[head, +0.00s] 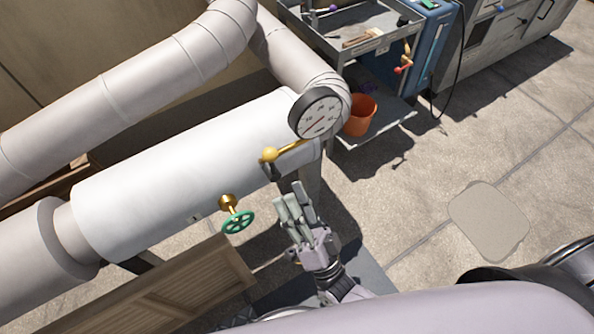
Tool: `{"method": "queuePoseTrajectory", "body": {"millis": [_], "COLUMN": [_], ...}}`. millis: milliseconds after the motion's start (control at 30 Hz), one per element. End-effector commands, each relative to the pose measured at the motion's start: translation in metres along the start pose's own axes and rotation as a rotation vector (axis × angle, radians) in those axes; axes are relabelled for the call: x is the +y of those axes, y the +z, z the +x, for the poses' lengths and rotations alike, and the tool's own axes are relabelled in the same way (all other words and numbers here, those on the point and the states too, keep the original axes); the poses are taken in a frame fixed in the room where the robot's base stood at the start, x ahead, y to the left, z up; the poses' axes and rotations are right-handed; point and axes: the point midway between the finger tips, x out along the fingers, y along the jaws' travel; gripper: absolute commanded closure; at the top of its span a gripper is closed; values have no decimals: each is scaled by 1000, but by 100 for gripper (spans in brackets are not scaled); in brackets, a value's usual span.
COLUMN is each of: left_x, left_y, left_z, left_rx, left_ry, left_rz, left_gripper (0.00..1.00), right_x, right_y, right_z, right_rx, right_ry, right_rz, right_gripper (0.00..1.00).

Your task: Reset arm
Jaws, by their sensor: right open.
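My right gripper (293,208) is open and empty, with its fingers pointing up in the picture. It is in front of the white pipe's (190,170) right end, just below a brass lever (288,150) with a ball knob. I see a gap between the fingertips and the lever, but cannot tell the depth between them. A green handwheel (238,221) on a brass stem is to the left of the gripper. My left gripper is not in view.
A round pressure gauge (320,112) sits at the pipe's right end. A grey cart (372,47) holds tools, with an orange bucket (361,116) on its lower shelf. A wooden panel (165,290) is at lower left. Paved floor (420,190) is open at right.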

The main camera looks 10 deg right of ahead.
Motion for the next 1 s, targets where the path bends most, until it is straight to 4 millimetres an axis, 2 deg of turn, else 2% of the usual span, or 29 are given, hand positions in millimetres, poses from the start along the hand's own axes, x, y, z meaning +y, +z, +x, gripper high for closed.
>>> {"method": "queuePoseTrajectory", "body": {"millis": [200, 767, 867, 967, 1000], "left_x": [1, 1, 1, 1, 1], "left_y": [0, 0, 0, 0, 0], "left_z": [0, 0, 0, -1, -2], "left_rx": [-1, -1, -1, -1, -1], "left_ry": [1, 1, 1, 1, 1], "left_rz": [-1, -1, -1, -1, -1], "left_gripper": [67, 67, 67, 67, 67], "right_x": [0, 0, 12, 42, 59], "right_y": [-1, 0, 10, 37, 51], "right_z": [-16, -16, -21, -39, -51], "right_rx": [0, -2, -48, -176, -249], "right_ry": [0, 1, 30, 110, 155], "right_rz": [0, -2, -32, -109, -149], "right_gripper": [54, 54, 54, 54, 54]}}
